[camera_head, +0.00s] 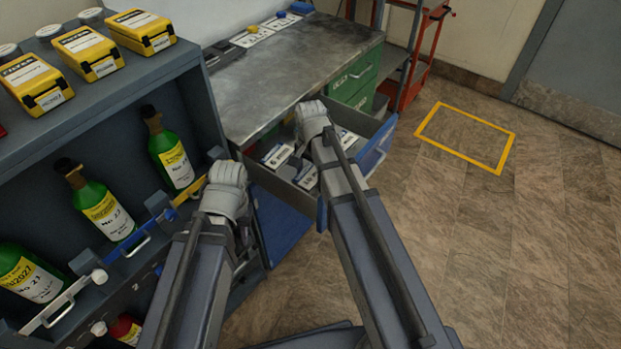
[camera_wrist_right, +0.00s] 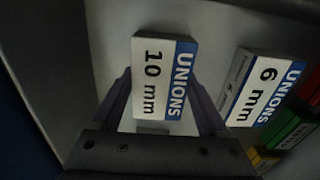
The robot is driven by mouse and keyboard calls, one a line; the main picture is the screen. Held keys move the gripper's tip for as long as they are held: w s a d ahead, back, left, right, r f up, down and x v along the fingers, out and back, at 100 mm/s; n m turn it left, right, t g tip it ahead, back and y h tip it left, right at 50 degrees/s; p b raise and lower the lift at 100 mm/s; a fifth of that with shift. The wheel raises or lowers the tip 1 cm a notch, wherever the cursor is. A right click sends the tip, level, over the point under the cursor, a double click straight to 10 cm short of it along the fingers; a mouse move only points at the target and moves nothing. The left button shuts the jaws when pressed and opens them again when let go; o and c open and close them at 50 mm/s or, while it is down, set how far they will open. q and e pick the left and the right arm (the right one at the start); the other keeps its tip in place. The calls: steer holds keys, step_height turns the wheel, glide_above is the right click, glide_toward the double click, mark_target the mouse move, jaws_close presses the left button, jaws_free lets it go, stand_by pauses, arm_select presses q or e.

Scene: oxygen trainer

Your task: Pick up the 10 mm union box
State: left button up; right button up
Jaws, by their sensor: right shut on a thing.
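The 10 mm union box (camera_wrist_right: 165,78), white with a blue UNIONS band, stands between the two fingers of my right gripper (camera_wrist_right: 162,90) in the right wrist view. The fingers are shut on its sides. In the head view my right gripper (camera_head: 312,120) is over the open drawer (camera_head: 378,140), and its fingertips and the held box cannot be made out there. A 6 mm union box (camera_wrist_right: 265,88) lies beside it to the right in the wrist view. My left gripper (camera_head: 227,178) is in front of the bottle rack, and its fingers are hidden from view.
Several white boxes, one of them here (camera_head: 277,156), lie in the drawer. Red, green (camera_wrist_right: 290,132) and yellow items sit at its right in the wrist view. The grey bench (camera_head: 290,65) is behind. Green bottles (camera_head: 172,150) stand in the rack at left. The right floor is clear.

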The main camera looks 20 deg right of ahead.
steer(key=c, duration=0.7)
